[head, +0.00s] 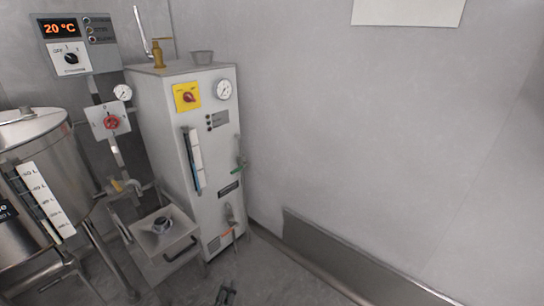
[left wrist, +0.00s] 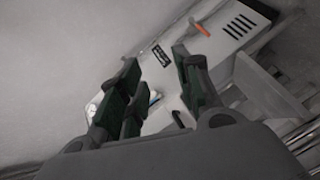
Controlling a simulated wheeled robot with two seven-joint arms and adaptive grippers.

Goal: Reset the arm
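My left gripper (head: 226,294) shows as a small dark shape at the bottom edge of the head view, over the floor in front of the white cabinet (head: 215,150). In the left wrist view my left gripper (left wrist: 153,70) has its dark green-padded fingers spread apart, with nothing between them. The cabinet, with its black vents and orange lever, shows tilted beyond the fingers (left wrist: 205,65). It looks clear of them. My right gripper is in neither view.
A steel tank (head: 75,190) with a litre scale stands at the left. A low metal box with a round dark fitting (head: 162,225) sits beside the cabinet. A plain wall fills the right.

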